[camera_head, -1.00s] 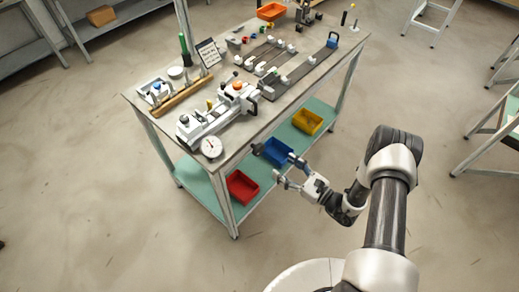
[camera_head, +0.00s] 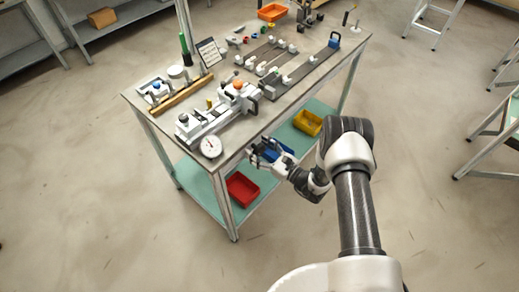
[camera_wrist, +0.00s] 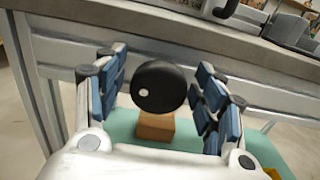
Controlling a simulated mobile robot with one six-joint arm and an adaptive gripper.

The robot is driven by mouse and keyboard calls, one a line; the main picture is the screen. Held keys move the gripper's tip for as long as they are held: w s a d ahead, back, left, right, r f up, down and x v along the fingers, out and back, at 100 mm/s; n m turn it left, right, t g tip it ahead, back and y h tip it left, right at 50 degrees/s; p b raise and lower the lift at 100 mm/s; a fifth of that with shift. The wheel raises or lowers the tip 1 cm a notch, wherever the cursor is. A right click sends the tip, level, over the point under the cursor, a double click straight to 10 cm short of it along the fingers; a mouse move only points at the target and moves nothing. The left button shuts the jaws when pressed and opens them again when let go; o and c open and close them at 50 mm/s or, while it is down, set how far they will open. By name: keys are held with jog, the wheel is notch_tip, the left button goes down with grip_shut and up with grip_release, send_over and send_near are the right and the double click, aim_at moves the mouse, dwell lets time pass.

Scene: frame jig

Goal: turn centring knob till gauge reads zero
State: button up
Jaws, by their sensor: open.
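The centring knob (camera_wrist: 160,87) is a round black knob with a white dot on its left side, in the wrist view. My gripper (camera_wrist: 158,92) is open, with its blue-padded fingers on either side of the knob and a gap to each. In the head view my gripper (camera_head: 262,150) is at the table's front edge and hides the knob. The gauge (camera_head: 211,146) is a white round dial at the near end of the white jig (camera_head: 217,112); its needle is too small to read.
The workbench (camera_head: 278,112) carries rails, small parts and a sign. On its green lower shelf (camera_head: 200,178) stand a red bin (camera_head: 242,189), a yellow bin (camera_head: 308,123) and a blue bin partly behind my gripper. A brown block (camera_wrist: 155,127) shows below the knob.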

jog(key=shift+c, duration=0.4)
jog(key=c, duration=0.9)
jog(key=shift+n+b, duration=0.6)
jog(key=shift+n, duration=0.4)
jog(key=shift+c, duration=0.3)
jog(key=o, duration=1)
jog(key=shift+o, duration=0.2)
